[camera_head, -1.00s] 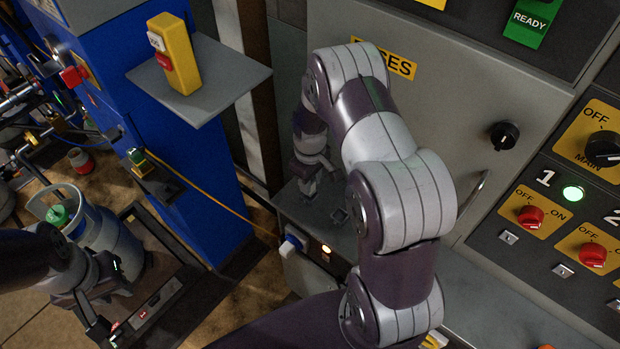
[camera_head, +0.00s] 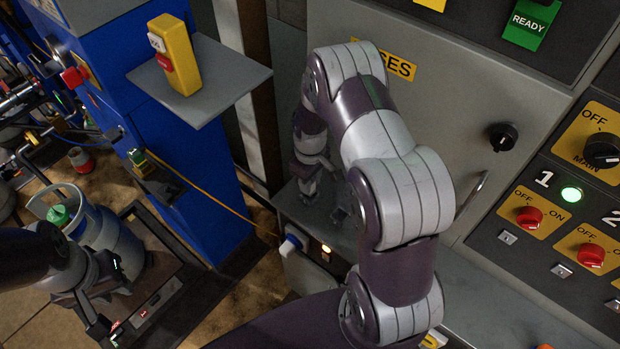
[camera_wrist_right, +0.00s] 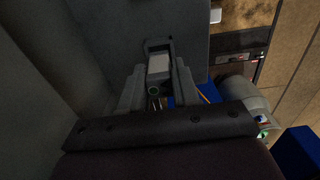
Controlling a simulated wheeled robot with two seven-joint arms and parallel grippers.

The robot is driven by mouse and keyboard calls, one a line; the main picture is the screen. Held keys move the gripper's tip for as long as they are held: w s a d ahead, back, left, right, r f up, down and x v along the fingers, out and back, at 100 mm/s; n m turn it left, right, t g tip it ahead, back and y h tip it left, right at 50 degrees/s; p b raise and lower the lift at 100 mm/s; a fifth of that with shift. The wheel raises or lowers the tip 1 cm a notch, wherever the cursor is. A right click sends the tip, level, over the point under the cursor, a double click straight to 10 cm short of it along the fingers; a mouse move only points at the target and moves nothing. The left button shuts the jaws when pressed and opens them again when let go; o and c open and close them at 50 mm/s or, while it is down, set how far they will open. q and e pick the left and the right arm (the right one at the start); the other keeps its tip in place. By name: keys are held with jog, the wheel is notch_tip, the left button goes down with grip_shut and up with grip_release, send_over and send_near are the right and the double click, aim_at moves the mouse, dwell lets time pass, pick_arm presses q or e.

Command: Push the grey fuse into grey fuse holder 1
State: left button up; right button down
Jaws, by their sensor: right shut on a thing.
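My right gripper (camera_wrist_right: 159,88) shows in the right wrist view with its fingers on both sides of a light grey block (camera_wrist_right: 158,64), which looks like the grey fuse. It is shut on this block. The block's far end meets a dark bracket on a grey panel, which may be fuse holder 1; how deep it sits cannot be told. In the head view my right gripper (camera_head: 312,190) is by the low grey ledge, and its fingertips are partly hidden by my arm. My left gripper (camera_head: 112,300) is open and empty at the lower left.
The grey fuse cabinet (camera_head: 455,95) stands behind my right arm. A control panel with red knobs (camera_head: 529,217) is at the right. A blue post (camera_head: 190,160) carries a shelf with a yellow switch box (camera_head: 178,60). A gas cylinder (camera_head: 105,235) stands at the left.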

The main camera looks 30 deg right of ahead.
dwell(0.4)
jog(key=shift+f+b, duration=0.8)
jog(key=shift+f, duration=0.5)
jog(key=c, duration=0.8)
grip_release()
jog(key=shift+o, duration=0.2)
notch_tip(320, 180, up, 13)
jog(key=shift+f+b, duration=0.1)
jog(key=shift+b, duration=0.35)
